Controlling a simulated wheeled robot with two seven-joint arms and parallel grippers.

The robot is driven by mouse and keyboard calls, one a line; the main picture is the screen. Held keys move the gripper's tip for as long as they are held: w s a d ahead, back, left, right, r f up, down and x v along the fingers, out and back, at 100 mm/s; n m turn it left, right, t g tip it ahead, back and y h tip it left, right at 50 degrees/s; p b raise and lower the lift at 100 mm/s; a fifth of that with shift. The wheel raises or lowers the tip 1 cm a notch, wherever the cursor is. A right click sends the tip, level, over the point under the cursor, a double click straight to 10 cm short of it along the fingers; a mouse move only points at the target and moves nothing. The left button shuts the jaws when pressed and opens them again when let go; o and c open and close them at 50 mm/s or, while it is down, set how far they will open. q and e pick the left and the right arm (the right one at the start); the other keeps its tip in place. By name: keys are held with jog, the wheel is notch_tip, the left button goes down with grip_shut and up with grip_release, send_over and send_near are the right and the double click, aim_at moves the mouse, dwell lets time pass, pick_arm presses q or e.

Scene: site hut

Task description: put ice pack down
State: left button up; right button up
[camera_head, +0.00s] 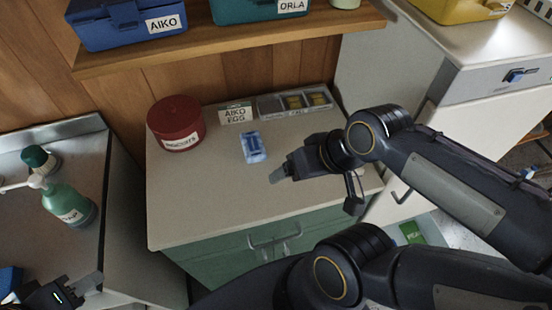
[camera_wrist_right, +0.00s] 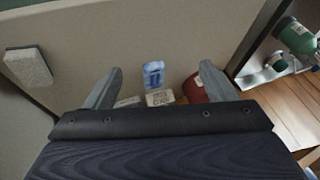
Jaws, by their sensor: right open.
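The ice pack (camera_head: 253,147), a small blue and white packet, lies on the pale top of the green cabinet (camera_head: 190,220). My right gripper (camera_head: 277,175) is open above the cabinet top, just right of and nearer than the pack. In the right wrist view the ice pack (camera_wrist_right: 153,74) appears beyond and between the spread fingertips (camera_wrist_right: 160,80), apart from them. My left gripper (camera_head: 92,281) is at the bottom left corner, away from the pack and partly cut off. Its finger opening is not clear.
A red tin (camera_head: 175,122), an "AIKO EGG" card (camera_head: 236,114) and a divided tray (camera_head: 295,104) stand along the cabinet's back. A green pump bottle (camera_head: 70,204) is on the left counter. A shelf (camera_head: 230,48) overhangs behind. The cabinet's front left is clear.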

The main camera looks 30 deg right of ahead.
jog(key=w+d+f+g+h+b, duration=0.1)
jog(key=w+f+h+b, duration=0.15)
jog(key=w, duration=0.65)
jog(key=h, duration=0.2)
send_near(253, 144)
jog(key=shift+s+f+m, duration=0.25)
jog(key=shift+f+m, duration=0.15)
jog(key=shift+f, duration=0.35)
jog(key=x, duration=0.3)
jog(key=w+x, duration=0.1)
jog(key=x, duration=0.3)
jog(key=shift+d, duration=0.15)
jog(key=shift+f+b, duration=0.25)
jog(key=shift+b, duration=0.3)
jog(key=c, duration=1.2)
